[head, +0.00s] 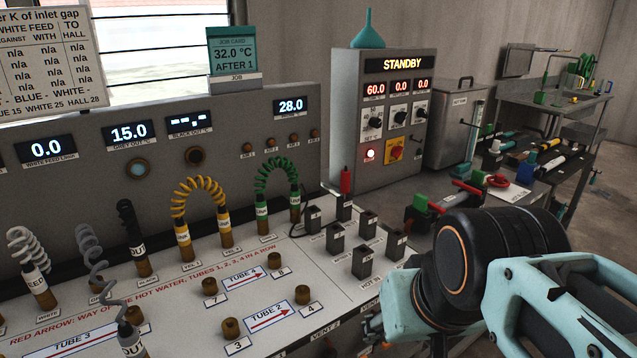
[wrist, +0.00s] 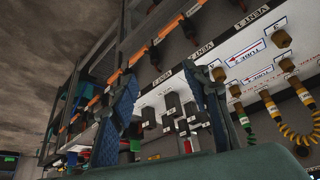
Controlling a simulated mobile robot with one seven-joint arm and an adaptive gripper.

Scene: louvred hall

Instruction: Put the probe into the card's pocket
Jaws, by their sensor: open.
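The probe (head: 345,181) has a red handle and stands upright in the rearmost of several small black pocket blocks (head: 363,262) on the white bench top. A dark cable runs nearby. The probe also shows, small and upside down, in the wrist view (wrist: 187,146), between my fingers. The teal job card (head: 233,52) reads "32.0 °C AFTER 1" and stands on top of the grey panel.
Coiled hoses in yellow (head: 198,190), green (head: 277,172) and grey stand left of the blocks. Brass tube ports (head: 231,327) line the front of the bench. A grey control cabinet (head: 385,120) reading STANDBY stands behind. A cluttered side bench (head: 520,170) is at right.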

